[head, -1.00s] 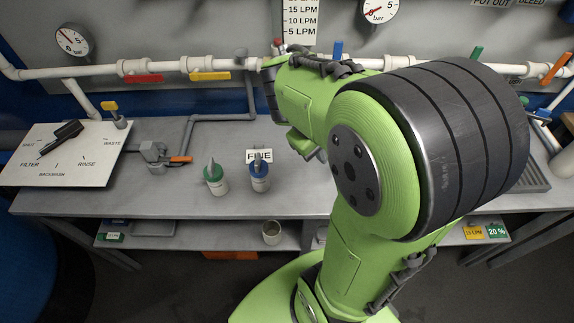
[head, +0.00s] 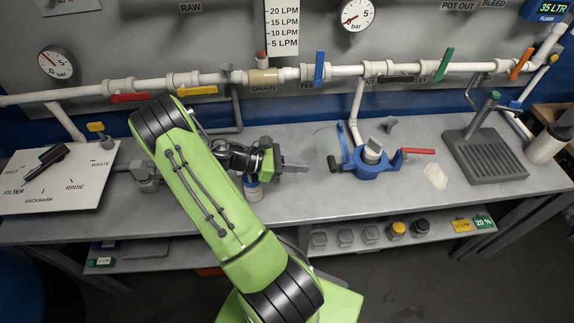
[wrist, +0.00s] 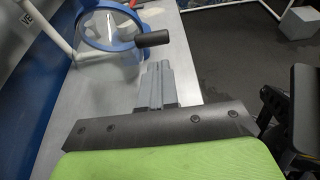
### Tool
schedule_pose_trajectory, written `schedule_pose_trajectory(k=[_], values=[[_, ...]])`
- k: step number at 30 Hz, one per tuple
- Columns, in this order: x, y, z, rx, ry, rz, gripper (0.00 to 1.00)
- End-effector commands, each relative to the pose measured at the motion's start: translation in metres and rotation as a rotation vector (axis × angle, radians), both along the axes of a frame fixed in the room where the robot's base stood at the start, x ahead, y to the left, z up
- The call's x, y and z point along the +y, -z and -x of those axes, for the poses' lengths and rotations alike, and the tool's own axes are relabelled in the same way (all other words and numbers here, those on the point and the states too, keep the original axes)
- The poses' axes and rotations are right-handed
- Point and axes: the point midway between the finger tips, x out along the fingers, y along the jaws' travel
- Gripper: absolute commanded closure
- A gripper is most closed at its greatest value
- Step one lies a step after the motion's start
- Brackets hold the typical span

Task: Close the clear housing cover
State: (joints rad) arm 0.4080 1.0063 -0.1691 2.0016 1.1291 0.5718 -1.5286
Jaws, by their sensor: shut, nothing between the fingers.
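The clear housing cover (wrist: 105,25) is a blue ring around a see-through disc in the wrist view, with a black handle (wrist: 152,39) at its near edge. In the head view the cover (head: 346,140) shows almost edge-on, standing raised at the left of the blue housing (head: 371,167). The black handle (head: 332,164) sticks out low on that side. My gripper (head: 302,164) is shut and empty, above the bench to the left of the handle. In the wrist view its fingers (wrist: 158,68) point towards the handle, apart from it.
A red lever (head: 418,151) sticks out right of the housing. A grey ribbed stand (head: 488,158) is further right. White pipes with coloured valve levers run along the back. A blue-labelled bottle (head: 253,191) is partly hidden below my gripper. Bench in front of the housing is clear.

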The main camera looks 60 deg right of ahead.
Motion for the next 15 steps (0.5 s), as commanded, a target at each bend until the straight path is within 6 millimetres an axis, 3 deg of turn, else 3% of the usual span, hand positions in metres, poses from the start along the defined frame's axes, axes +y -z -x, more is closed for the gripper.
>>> schedule_pose_trajectory(k=[6, 15], values=[[-0.019, 0.014, 0.034, -0.001, 0.003, -0.001, 1.00], [-0.025, 0.018, 0.043, -0.002, -0.001, -0.001, 1.00]])
